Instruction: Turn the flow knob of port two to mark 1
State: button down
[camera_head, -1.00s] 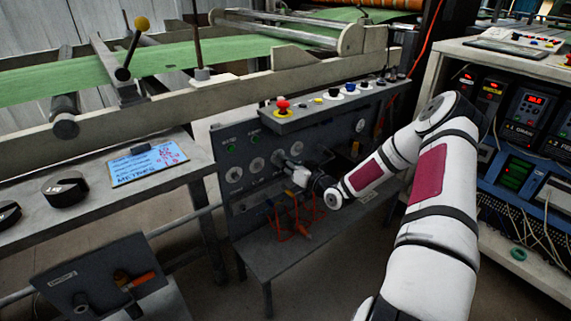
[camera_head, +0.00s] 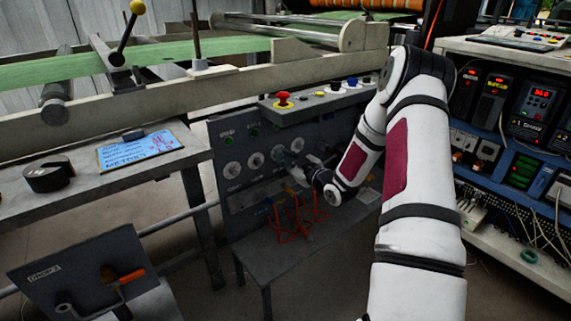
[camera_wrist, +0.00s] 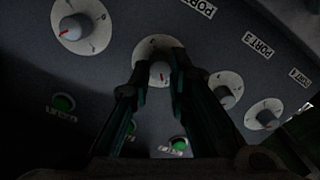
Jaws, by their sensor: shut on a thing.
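The grey port panel (camera_head: 240,200) stands upright with a row of pale round dials, each with a flow knob. In the wrist view the port two dial (camera_wrist: 150,47) lies between my fingers, and its knob (camera_wrist: 160,69) shows a short red pointer line. That dial's label (camera_wrist: 197,6) is cut off at the top edge; neighbouring labels read PORT 3 and PORT 4. My gripper (camera_wrist: 160,88) is shut on this knob, a finger on each side. In the head view my gripper (camera_head: 297,172) reaches the panel; the knob it holds is hidden. The dial's marks are too dark to read.
Neighbouring knobs sit close on both sides: one at upper left (camera_wrist: 74,30), the port three knob (camera_wrist: 226,95) and the port four knob (camera_wrist: 264,117). Green lamps (camera_wrist: 63,102) are nearby. Above the panel is a button box (camera_head: 318,101); orange cables (camera_head: 297,220) hang below.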

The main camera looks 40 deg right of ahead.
jog(key=shift+n+b, duration=0.5)
jog(key=shift+n, duration=0.1)
jog(key=c, duration=1.5)
grip_release()
jog(key=s, duration=1.2)
jog(key=shift+d+r, duration=0.2)
jog(key=shift+r, duration=0.15)
